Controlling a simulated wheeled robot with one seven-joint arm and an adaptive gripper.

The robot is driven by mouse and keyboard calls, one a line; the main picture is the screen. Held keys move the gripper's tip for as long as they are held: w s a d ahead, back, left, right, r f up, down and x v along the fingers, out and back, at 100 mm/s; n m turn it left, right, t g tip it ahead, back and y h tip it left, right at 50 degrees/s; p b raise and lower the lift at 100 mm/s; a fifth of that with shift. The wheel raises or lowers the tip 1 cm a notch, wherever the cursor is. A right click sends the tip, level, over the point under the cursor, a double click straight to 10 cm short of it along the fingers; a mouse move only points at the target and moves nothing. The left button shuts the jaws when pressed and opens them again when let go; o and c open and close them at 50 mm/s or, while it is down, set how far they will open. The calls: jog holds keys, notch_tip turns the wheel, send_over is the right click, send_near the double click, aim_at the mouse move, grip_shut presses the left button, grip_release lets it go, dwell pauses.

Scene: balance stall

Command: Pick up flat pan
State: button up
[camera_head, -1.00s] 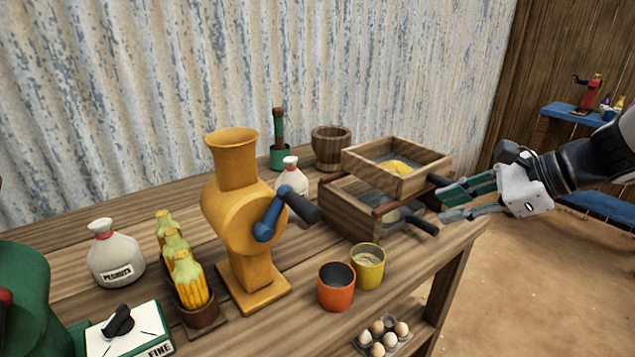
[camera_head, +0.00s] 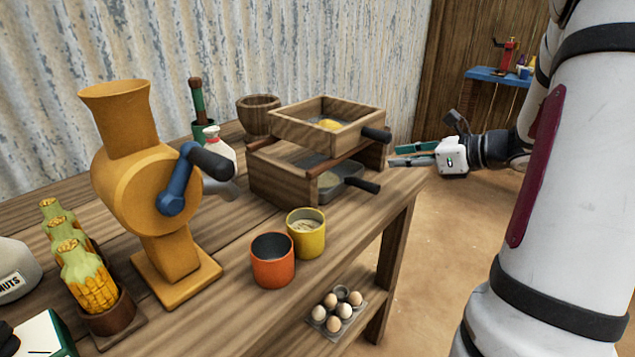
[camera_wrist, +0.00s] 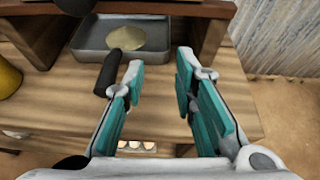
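The flat pan (camera_head: 351,169) is a shallow grey metal tray with a black handle, sitting low in the wooden stand under the sieve. A pale heap of meal lies in it. In the wrist view the flat pan (camera_wrist: 91,40) is ahead, slightly left. Its handle (camera_wrist: 107,74) points toward me, just left of my left finger. My gripper (camera_wrist: 160,66) is open, with nothing between its teal-padded fingers. In the head view my gripper (camera_head: 394,156) is just right of the stand, near the handle ends.
A wooden sieve (camera_head: 290,131) with yellow meal and its own black handle sits atop the stand (camera_head: 270,181). Yellow (camera_head: 306,240) and orange (camera_head: 272,268) cups stand in front. A yellow grinder (camera_head: 145,190) is at left. Eggs (camera_head: 333,313) sit below on a shelf.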

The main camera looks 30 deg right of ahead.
aim_at(338, 178)
jog(key=shift+m, duration=0.3)
jog(key=b+x, duration=0.1)
jog(key=x, duration=0.3)
jog(key=d+b+x, duration=0.1)
jog(key=b+x, duration=0.1)
jog(key=x, duration=0.3)
jog(key=b+x, duration=0.1)
jog(key=x, duration=0.4)
jog(key=shift+w+d+f, duration=0.15)
jog(key=shift+w+f, duration=0.05)
jog(key=shift+w, duration=0.2)
grip_shut()
